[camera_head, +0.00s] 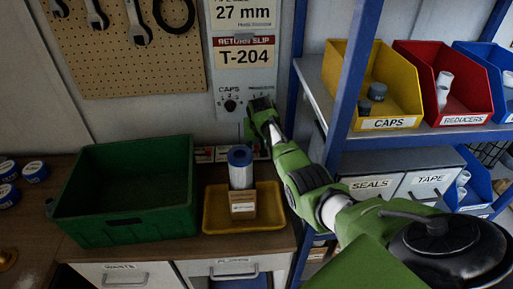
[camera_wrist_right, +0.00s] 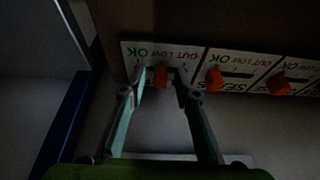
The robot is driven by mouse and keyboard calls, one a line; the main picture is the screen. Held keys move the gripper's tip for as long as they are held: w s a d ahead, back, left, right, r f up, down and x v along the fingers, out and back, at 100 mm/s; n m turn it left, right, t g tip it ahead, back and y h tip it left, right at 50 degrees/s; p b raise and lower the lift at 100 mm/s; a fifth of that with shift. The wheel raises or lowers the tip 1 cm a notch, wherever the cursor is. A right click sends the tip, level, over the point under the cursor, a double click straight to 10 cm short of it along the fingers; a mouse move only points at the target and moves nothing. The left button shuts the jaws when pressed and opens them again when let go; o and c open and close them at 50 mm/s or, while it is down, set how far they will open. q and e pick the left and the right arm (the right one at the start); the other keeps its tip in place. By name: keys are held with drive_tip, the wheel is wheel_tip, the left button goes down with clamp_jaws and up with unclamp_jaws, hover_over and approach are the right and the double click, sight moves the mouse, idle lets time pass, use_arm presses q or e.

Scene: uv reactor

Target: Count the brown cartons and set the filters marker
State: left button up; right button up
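My right gripper (camera_head: 250,140) reaches the low strip of markers under the wall panel. In the right wrist view its two fingers (camera_wrist_right: 162,80) are apart, one on each side of a red-orange marker (camera_wrist_right: 161,76) on a white plate (camera_wrist_right: 132,50). The plate's OUT, LOW, OK lettering appears upside down; its name is hidden. Whether the fingers touch the marker is unclear. A brown carton (camera_head: 243,207) with a white label stands in a yellow tray (camera_head: 215,214), in front of a blue-topped pleated filter (camera_head: 240,170). My left gripper is not in view.
More plates with red-orange markers (camera_wrist_right: 214,78) adjoin in the wrist view. A blue-framed shelf (camera_head: 352,85) with CAPS and REDUCERS bins stands close right of my arm.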

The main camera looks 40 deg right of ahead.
drive_tip(key=v, duration=1.2)
idle(0.6)
